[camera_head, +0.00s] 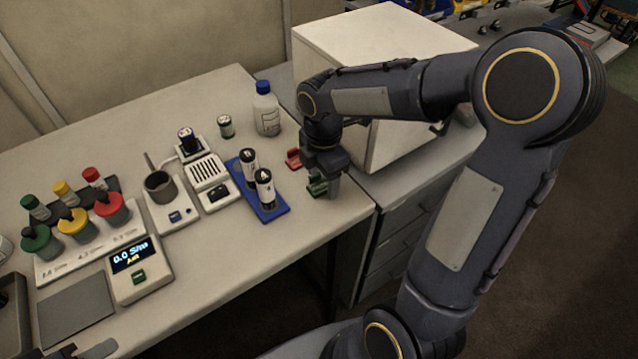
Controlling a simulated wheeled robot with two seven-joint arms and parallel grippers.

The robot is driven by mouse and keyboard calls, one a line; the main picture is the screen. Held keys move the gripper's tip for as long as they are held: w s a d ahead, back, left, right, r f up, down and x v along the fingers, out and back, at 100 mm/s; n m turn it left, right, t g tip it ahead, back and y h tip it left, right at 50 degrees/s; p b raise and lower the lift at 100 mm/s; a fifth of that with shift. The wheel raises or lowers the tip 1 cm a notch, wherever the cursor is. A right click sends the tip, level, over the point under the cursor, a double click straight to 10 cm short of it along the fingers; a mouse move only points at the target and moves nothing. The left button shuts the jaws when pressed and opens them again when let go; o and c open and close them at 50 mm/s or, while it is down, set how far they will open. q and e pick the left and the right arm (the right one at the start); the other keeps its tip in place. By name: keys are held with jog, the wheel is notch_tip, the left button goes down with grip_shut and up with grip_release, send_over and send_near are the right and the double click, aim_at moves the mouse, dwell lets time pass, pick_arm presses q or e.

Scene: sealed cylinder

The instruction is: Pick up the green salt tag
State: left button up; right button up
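The green salt tag (316,188) is a small green block near the right front edge of the table, partly hidden by my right gripper. My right gripper (325,186) points down right at the tag, one finger showing on the tag's right side. Whether its fingers touch or grip the tag cannot be told. A red tag (293,158) lies just behind and left of it. Only a bit of what looks like my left gripper (88,351) shows at the bottom left edge, and its fingers cannot be made out.
A white bottle (266,112) stands behind. A large white box (345,45) is close behind my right arm. Instruments and coloured-capped vials fill the table's left.

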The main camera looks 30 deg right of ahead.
jog(key=c, duration=0.8)
jog(key=shift+r, duration=0.15)
jog(key=shift+c, duration=0.2)
